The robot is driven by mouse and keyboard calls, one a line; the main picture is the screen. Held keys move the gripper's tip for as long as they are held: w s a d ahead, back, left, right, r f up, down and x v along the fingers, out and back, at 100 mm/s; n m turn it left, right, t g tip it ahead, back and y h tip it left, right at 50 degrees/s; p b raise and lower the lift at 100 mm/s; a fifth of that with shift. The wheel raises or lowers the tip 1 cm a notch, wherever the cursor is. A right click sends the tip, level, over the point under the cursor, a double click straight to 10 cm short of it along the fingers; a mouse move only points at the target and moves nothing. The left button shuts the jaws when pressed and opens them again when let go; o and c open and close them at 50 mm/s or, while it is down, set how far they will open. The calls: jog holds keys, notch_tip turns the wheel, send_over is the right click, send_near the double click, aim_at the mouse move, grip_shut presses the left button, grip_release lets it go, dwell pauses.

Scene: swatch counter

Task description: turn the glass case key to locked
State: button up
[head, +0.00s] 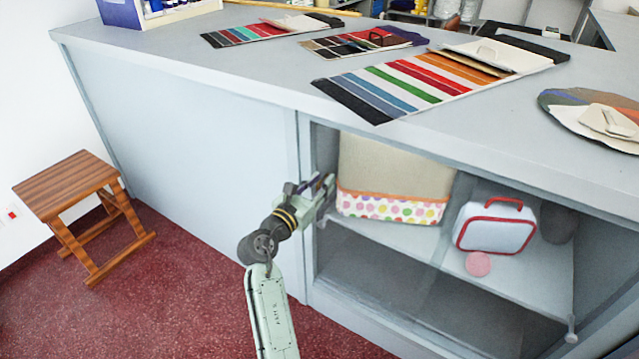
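The glass case (430,275) is the front of the grey counter, with a shelf inside. My gripper (326,184) is at the case's upper left, close to the edge of the glass by the solid grey panel. My gripper's fingers are small and overlap the frame, so I cannot tell whether they are open or shut, or touching anything. I cannot make out a key; it may be hidden behind my gripper. A small pale knob-like piece (571,337) shows at the case's lower right; I cannot tell what it is.
Inside the case stand a beige bin with a dotted band (390,207), a white case with red trim (495,230) and a pink round thing (478,264). Fabric swatches (430,85) lie on the counter top (250,75). A wooden stool (70,185) stands left on red floor.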

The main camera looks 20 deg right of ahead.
jog(key=shift+c, duration=0.2)
grip_shut()
jog(key=shift+m, duration=0.3)
jog(key=m, duration=0.2)
jog(key=shift+s+m, duration=0.1)
jog(key=shift+m, duration=0.3)
jog(key=shift+s+d+f+m+b, duration=0.1)
jog(key=shift+m+b, duration=0.75)
jog(key=shift+m, duration=1.6)
jog(key=shift+s+d+f+m+b, duration=0.15)
jog(key=shift+m+b, duration=0.65)
jog(key=shift+m, duration=1.6)
jog(key=shift+w+a+f+m+b, duration=0.1)
jog(key=shift+m+b, duration=0.75)
jog(key=shift+m, duration=1.6)
